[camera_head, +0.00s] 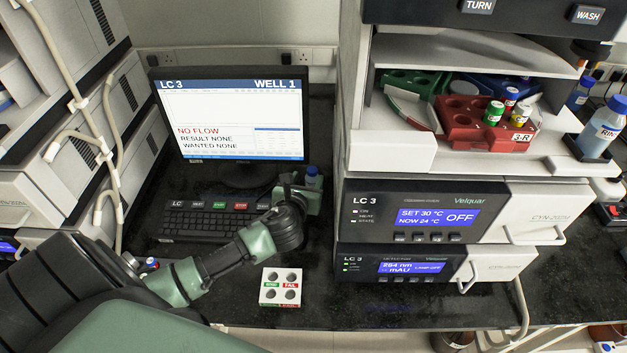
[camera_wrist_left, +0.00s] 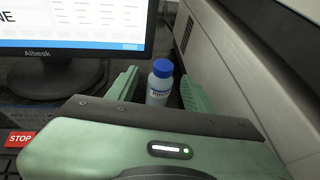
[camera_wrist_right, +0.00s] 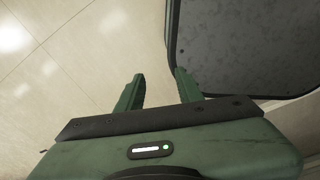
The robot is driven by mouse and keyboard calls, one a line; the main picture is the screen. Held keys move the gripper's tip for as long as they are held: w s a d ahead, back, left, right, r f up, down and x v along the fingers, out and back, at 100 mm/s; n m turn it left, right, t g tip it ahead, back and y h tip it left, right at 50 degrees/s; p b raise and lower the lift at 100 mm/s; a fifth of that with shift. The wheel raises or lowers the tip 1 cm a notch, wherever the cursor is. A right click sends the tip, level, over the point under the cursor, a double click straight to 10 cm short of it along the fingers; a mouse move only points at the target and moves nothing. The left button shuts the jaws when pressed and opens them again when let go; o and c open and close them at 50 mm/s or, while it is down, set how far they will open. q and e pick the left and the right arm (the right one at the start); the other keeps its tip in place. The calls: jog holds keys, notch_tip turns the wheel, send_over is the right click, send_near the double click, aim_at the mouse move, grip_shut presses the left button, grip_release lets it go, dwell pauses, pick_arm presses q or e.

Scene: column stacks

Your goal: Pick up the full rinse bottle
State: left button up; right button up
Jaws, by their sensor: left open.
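A small white-bodied bottle with a blue cap (camera_wrist_left: 159,85) stands upright on the dark bench beside the monitor; in the head view its cap and upper part (camera_head: 314,177) show beyond my left gripper. Its label is too small to read surely. My left gripper (camera_wrist_left: 160,92) is open, one finger on either side of the bottle in view, not closed on it. The bottle's lower part is hidden by the gripper body. Another blue-capped bottle, label starting "RIN" (camera_head: 603,128), stands in a dark holder at the right. My right gripper (camera_wrist_right: 160,80) is open and empty above the floor.
The monitor (camera_head: 232,120) and keyboard (camera_head: 205,221) are left of the bottle. The instrument stack (camera_head: 430,225) rises close on its right. A white block with holes (camera_head: 281,287) lies nearer the front edge. A red rack (camera_head: 480,130) holds several vials.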

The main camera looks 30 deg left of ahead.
aim_at(311, 176)
pick_arm(q)
jog(key=shift+x, duration=0.75)
jog(key=x, duration=0.4)
jog(key=shift+d+f, duration=0.15)
jog(key=shift+d, duration=0.05)
jog(key=shift+w+a+f, duration=0.15)
jog(key=shift+w, duration=0.2)
jog(key=c, duration=0.9)
pick_arm(e)
jog(key=shift+s, duration=0.6)
